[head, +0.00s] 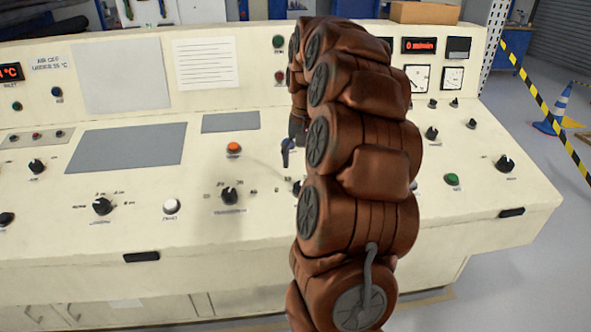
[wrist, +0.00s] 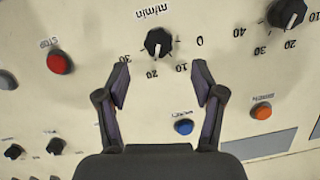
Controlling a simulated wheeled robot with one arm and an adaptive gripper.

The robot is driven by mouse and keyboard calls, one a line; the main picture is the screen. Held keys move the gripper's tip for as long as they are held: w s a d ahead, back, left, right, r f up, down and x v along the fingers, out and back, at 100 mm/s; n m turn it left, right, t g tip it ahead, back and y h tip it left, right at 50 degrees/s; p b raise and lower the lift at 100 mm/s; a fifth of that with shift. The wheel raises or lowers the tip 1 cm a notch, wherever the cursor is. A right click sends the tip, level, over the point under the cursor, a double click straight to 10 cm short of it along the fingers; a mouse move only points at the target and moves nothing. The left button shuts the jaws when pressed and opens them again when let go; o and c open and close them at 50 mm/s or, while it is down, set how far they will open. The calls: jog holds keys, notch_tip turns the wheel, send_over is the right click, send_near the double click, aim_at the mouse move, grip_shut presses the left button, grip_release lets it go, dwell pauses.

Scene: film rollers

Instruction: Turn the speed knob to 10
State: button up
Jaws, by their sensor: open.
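The speed knob (wrist: 158,43) is a black knob labelled m/min, with 0, 10, 20 and 30 printed around it; the wrist view shows it upside down. A pale mark on it seems to face the lower side, near 20, but it is too small to be sure. My gripper (wrist: 160,80) is open and empty, its two dark fingers spread on either side just below the knob in the picture. I see no contact.
A red stop button (wrist: 59,62), a blue button (wrist: 183,127), an orange button (wrist: 262,111) and another black knob (wrist: 287,14) surround it. The cream console (head: 140,230) carries several more knobs. A red display (head: 420,46) at the back appears to read 0 m/min.

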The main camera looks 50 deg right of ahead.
aim_at(300, 185)
jog(key=shift+d+f, duration=0.1)
jog(key=shift+f, duration=0.9)
notch_tip(300, 185, down, 6)
jog(key=shift+w+r+p, duration=0.1)
jog(key=shift+r+p, duration=0.05)
jog(key=shift+p, duration=0.25)
jog(key=c, duration=1.1)
jog(key=shift+c, duration=0.2)
